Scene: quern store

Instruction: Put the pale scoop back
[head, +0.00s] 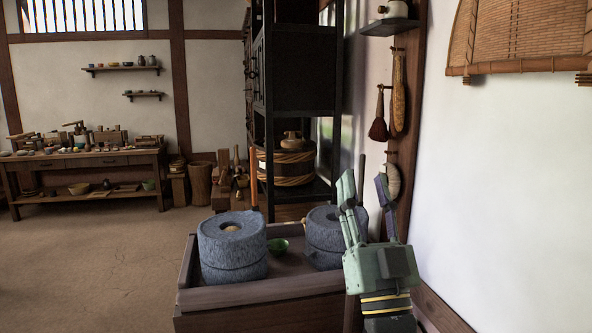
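A pale, curved thing (394,180) shows at the dark wall post, just right of and partly hidden by my right finger. I cannot tell for sure that it is the pale scoop, and no other clear scoop shows. My gripper (365,190) points up in front of the post with its green and grey fingers spread. No held thing shows between them; a thin dark upright bar appears behind the gap.
A brush (379,124) and a long brown scoop-like tool (398,98) hang above. A black shelf rack (301,60) stands behind. Open floor lies left.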

